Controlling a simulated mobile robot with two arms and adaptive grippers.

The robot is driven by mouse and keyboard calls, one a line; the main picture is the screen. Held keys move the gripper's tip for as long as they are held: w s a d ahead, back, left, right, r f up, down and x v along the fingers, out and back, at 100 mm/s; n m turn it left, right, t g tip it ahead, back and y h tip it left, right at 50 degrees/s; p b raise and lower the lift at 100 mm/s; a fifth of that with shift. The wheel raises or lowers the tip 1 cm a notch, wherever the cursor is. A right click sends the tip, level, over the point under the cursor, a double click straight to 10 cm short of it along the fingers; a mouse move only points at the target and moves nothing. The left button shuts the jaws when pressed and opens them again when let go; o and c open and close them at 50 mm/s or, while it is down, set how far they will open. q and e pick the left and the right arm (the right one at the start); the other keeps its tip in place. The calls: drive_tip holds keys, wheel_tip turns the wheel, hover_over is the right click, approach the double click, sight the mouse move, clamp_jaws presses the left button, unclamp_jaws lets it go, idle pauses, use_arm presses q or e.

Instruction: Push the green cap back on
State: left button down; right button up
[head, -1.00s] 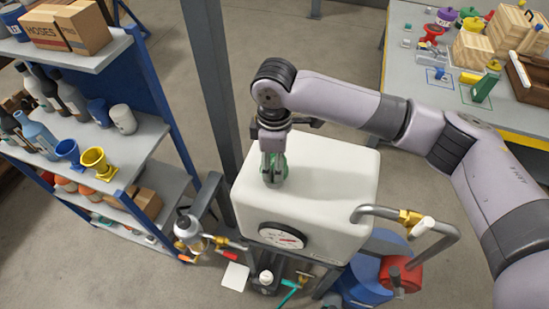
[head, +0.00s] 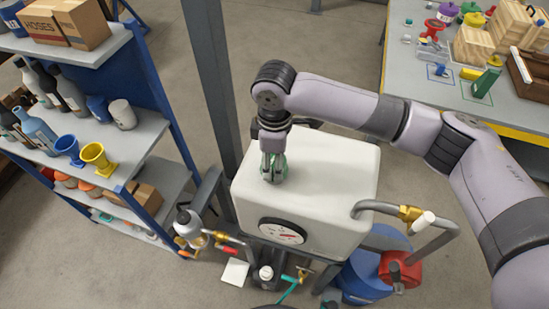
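The green cap (head: 279,170) is at the left part of the top of the white tank (head: 335,180), partly hidden by my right gripper. My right gripper (head: 271,177) points down over the tank top with its fingers around the cap and closed on it. The fingers hide the cap's lower edge and the opening, so I cannot tell how far the cap is seated. My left gripper is not in view.
A round gauge (head: 282,232) is on the tank's front, and a grey pipe (head: 390,209) with a brass fitting is at its right. A shelf rack (head: 148,130) stands left, beside a grey post (head: 212,80). A workbench (head: 405,75) is at the upper right.

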drive_tip(key=o, duration=0.6)
drive_tip(key=shift+c, duration=0.2)
drive_tip(key=shift+r, duration=0.1)
wheel_tip(320, 180, up, 12)
drive_tip(key=shift+s, duration=0.1)
idle(0.5)
